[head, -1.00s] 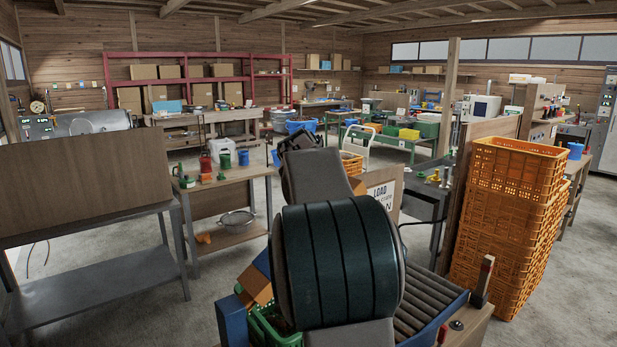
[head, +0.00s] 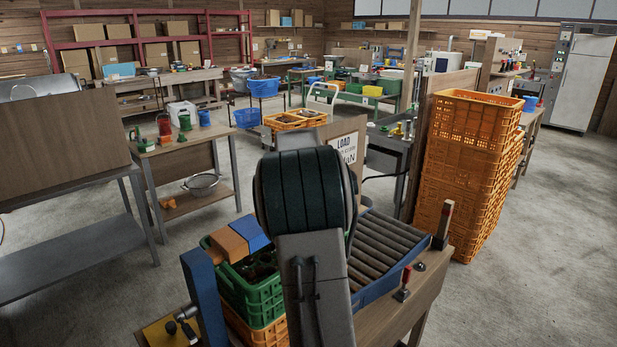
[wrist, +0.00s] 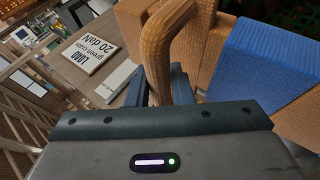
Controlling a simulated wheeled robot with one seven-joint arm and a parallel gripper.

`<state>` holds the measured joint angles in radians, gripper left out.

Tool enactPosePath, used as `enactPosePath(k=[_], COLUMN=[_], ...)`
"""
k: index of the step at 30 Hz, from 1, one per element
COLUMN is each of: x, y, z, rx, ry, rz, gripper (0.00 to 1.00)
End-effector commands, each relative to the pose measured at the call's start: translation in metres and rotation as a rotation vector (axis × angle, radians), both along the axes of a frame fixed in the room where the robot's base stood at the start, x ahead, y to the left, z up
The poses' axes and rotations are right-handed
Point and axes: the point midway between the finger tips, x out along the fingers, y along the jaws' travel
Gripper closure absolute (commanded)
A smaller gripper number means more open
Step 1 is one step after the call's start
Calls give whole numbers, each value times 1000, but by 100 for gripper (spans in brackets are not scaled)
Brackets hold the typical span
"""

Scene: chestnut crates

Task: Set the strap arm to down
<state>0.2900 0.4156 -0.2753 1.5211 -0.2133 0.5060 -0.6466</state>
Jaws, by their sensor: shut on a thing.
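A bent orange-brown bar (wrist: 163,45), which looks like the grip of the strap arm, runs down between my fingers in the wrist view. My gripper (wrist: 163,85) is shut on it. Beside it are wide orange-brown parts (wrist: 205,50) and a blue part (wrist: 265,65). In the head view an orange block (head: 229,243) and a blue block (head: 250,232) sit over the green crate (head: 252,295), at its back edge. My arm hides my gripper and the bar there, so I cannot tell the strap arm's full angle.
A roller conveyor (head: 385,255) lies right of the crate, with a red-handled lever (head: 403,285) and a dark upright lever (head: 443,225). A blue post (head: 203,295) stands at front left. A LOAD sign (head: 347,150) is behind. Orange crates (head: 465,170) are stacked at right.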

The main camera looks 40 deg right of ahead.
Motion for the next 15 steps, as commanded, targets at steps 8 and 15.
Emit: enactPosePath(k=[8, 15], x=[-1, -1], y=[-5, -5], z=[-8, -8], rx=[-4, -4], ry=[-2, -2], rz=[-4, -4], gripper=[100, 100])
